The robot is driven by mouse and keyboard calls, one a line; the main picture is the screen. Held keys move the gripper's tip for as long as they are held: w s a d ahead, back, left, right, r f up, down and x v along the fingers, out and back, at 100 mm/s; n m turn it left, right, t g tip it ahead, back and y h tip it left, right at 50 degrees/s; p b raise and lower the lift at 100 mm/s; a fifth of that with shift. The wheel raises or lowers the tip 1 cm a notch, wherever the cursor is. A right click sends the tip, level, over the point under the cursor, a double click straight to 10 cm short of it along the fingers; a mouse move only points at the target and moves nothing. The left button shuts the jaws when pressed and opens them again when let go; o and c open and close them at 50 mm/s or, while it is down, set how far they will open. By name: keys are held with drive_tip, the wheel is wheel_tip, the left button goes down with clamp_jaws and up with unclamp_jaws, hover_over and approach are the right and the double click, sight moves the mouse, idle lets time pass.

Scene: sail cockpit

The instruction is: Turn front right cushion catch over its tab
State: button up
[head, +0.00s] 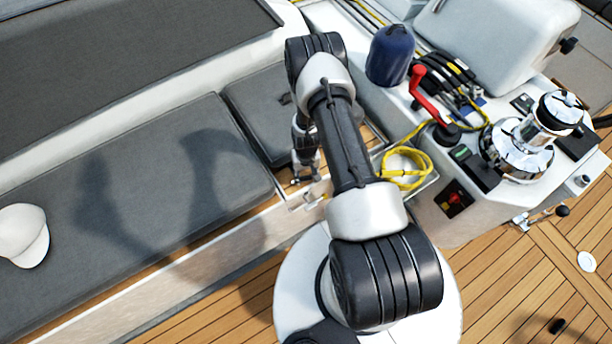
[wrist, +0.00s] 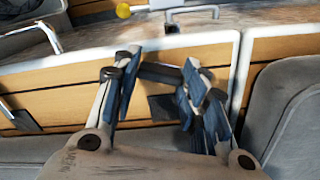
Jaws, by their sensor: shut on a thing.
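My gripper (head: 306,178) reaches down at the inner edge of the seat, by the gap between the long grey cushion (head: 160,180) and the smaller grey cushion (head: 262,112). In the wrist view my gripper (wrist: 160,70) has its blue-padded fingers on both sides of a dark bar, which looks like the cushion catch (wrist: 160,73). The fingers are shut on it. A dark flat plate (wrist: 168,108), perhaps its tab, lies against the wood strip just below the bar, partly hidden by the right finger. I cannot tell the catch's exact angle over the tab.
Another dark catch-like piece (wrist: 18,118) sits on the wood at the left. Metal handles (wrist: 190,12) stand beyond the fingers. A yellow rope coil (head: 405,165), a red winch handle (head: 428,95) and a chrome winch (head: 530,135) are to the right. A white cap (head: 22,235) lies on the long cushion.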

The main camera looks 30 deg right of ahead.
sight(306, 177)
drive_tip(key=m+b, duration=0.2)
drive_tip(key=m, duration=0.5)
drive_tip(key=m+b, duration=0.1)
drive_tip(key=m, duration=0.5)
drive_tip(key=shift+m+b, duration=0.3)
idle(0.4)
drive_tip(key=o, duration=1.1)
drive_tip(key=shift+c, duration=0.2)
wheel_tip(306, 177, up, 12)
drive_tip(key=shift+r, duration=0.1)
